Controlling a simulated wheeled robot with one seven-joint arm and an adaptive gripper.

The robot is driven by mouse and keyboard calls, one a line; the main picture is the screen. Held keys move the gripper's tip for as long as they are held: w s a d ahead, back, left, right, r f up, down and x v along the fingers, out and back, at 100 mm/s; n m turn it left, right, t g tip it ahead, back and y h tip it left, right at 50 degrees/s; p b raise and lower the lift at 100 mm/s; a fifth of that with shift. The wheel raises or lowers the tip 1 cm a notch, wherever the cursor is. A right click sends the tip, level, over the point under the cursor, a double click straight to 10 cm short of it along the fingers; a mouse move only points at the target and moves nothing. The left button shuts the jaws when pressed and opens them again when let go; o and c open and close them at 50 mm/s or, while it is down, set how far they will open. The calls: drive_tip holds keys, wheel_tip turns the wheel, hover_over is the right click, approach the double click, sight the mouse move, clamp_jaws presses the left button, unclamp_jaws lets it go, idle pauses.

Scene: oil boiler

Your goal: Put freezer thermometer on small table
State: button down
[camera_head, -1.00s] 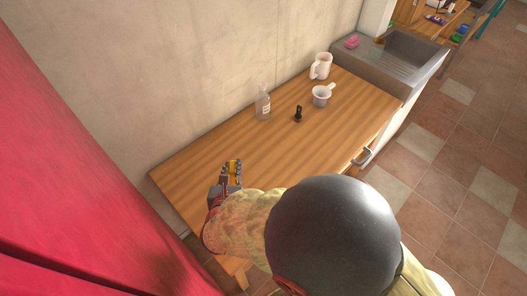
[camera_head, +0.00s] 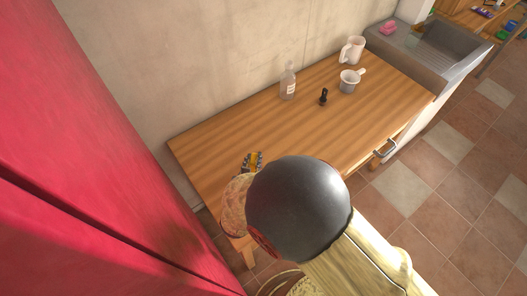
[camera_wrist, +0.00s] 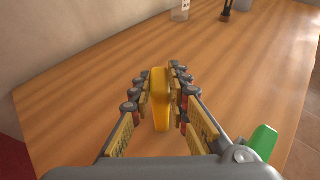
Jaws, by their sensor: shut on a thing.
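A slim yellow object (camera_wrist: 160,97), which I take to be the freezer thermometer, is between the fingers of my gripper (camera_wrist: 159,72) in the wrist view. My gripper is shut on it. In the head view my gripper (camera_head: 253,158) is over the near-left part of the wooden table (camera_head: 215,140), and my arm hides much of what it holds. The table also shows beneath the gripper in the wrist view (camera_wrist: 75,100). I cannot tell whether the yellow object touches the tabletop.
A clear bottle (camera_head: 288,84), a small dark object (camera_head: 323,97), a white cup (camera_head: 348,83) and a white mug (camera_head: 352,50) stand toward the table's far end. A grey sink (camera_head: 425,55) adjoins that end. A red surface (camera_head: 90,150) rises at left. The table's left half is clear.

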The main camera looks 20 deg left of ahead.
drive_tip(key=shift+f+b, duration=0.3)
drive_tip(key=shift+f, duration=0.05)
drive_tip(key=c, duration=1.7)
unclamp_jaws()
drive_tip(key=shift+r, duration=0.1)
drive_tip(key=shift+r, duration=0.1)
